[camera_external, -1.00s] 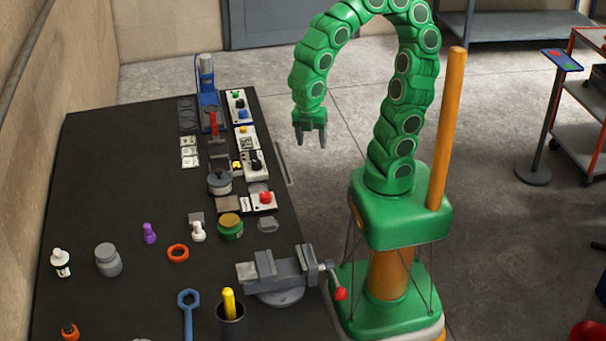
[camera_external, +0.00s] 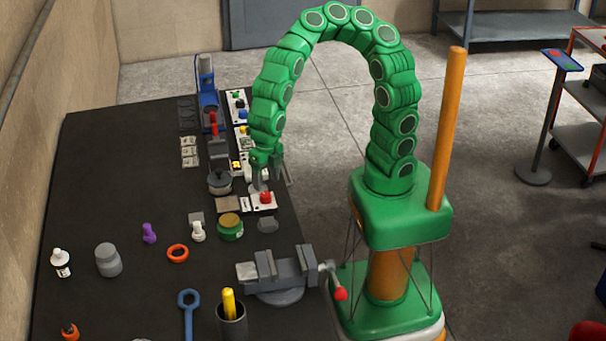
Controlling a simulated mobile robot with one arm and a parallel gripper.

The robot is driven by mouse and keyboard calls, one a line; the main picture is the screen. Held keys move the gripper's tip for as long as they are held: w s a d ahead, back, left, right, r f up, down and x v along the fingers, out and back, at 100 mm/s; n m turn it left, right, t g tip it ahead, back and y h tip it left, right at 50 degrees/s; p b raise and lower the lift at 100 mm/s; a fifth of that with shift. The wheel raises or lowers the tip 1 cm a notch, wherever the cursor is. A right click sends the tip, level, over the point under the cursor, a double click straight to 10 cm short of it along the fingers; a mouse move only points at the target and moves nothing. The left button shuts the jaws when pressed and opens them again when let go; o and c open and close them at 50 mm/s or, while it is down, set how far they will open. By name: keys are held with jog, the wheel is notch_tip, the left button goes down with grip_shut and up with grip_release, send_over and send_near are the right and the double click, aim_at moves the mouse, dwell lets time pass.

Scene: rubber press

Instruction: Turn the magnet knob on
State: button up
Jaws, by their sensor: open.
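My gripper (camera_external: 268,182) is open and points down at the right edge of the dark table, over the row of white control boxes. It hides most of a white box (camera_external: 237,165) with a yellow button, and the black knob on that box is behind it. No label is readable, so I cannot tell for sure that this is the magnet knob. I cannot tell whether a finger touches the box. A white box with a red button (camera_external: 265,197) sits just in front of the gripper.
A blue press with a red handle (camera_external: 213,122) stands behind left of my gripper. The table's left part (camera_external: 110,160) is clear.

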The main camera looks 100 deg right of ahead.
aim_at(266, 194)
jog(key=shift+w+a+f, duration=0.1)
jog(key=shift+f, duration=2.6)
jog(key=c, duration=1)
jog(key=shift+c, duration=0.2)
